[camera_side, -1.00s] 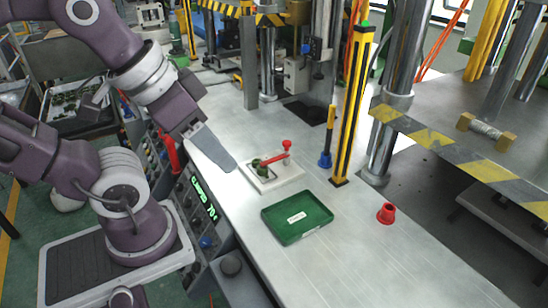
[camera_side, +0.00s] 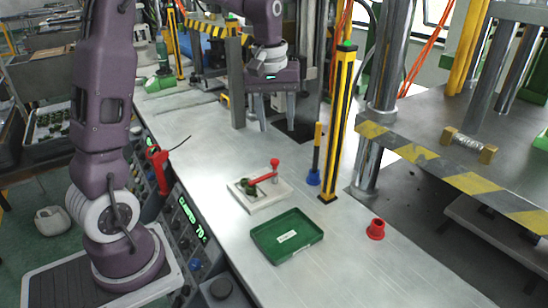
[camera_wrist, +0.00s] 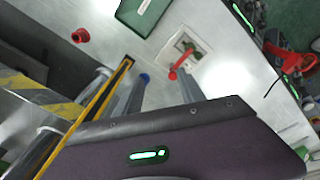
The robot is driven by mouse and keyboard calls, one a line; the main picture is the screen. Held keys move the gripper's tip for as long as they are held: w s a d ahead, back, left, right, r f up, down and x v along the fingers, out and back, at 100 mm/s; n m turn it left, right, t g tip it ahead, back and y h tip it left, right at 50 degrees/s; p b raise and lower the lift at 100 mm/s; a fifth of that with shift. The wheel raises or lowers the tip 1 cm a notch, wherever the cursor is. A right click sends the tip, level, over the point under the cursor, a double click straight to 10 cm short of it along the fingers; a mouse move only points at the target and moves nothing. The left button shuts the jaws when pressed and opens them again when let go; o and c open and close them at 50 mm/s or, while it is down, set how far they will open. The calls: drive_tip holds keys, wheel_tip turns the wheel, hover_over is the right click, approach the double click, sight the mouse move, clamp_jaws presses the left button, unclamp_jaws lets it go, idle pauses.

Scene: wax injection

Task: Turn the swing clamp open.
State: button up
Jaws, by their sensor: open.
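The swing clamp (camera_side: 263,179) is a red arm with an upright red knob at one end. It sits on a white base plate (camera_side: 268,203), and its other end lies over a small dark green part (camera_side: 248,187). The clamp (camera_wrist: 181,64) and its white plate (camera_wrist: 196,44) also show in the wrist view. My gripper (camera_side: 277,124) points down behind the clamp, above the table and apart from it. Its two fingers are spread and nothing is between them. In the wrist view my gripper (camera_wrist: 163,77) has its fingers on the near side of the clamp.
A yellow and black post (camera_side: 340,125) and a blue and yellow tool (camera_side: 316,160) stand close to the clamp's right. The table's front is clear.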

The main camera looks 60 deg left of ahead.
sight(275, 160)
drive_tip(key=w+a+f+n, duration=0.1)
drive_tip(key=a+f, duration=0.1)
drive_tip(key=w+a+f+n+g, duration=0.1)
drive_tip(key=w+a+f, duration=0.1)
drive_tip(key=f, duration=0.1)
drive_tip(key=w+a+f+n, duration=0.1)
drive_tip(key=a+f, duration=0.2)
drive_tip(key=shift+w+f, duration=0.2)
drive_tip(key=shift+w, duration=0.05)
drive_tip(key=shift+n, duration=0.3)
wheel_tip(275, 160, down, 7)
drive_tip(key=shift+a+f, duration=0.15)
drive_tip(key=shift+c, duration=0.5)
clamp_jaws()
drive_tip(key=shift+w, duration=0.1)
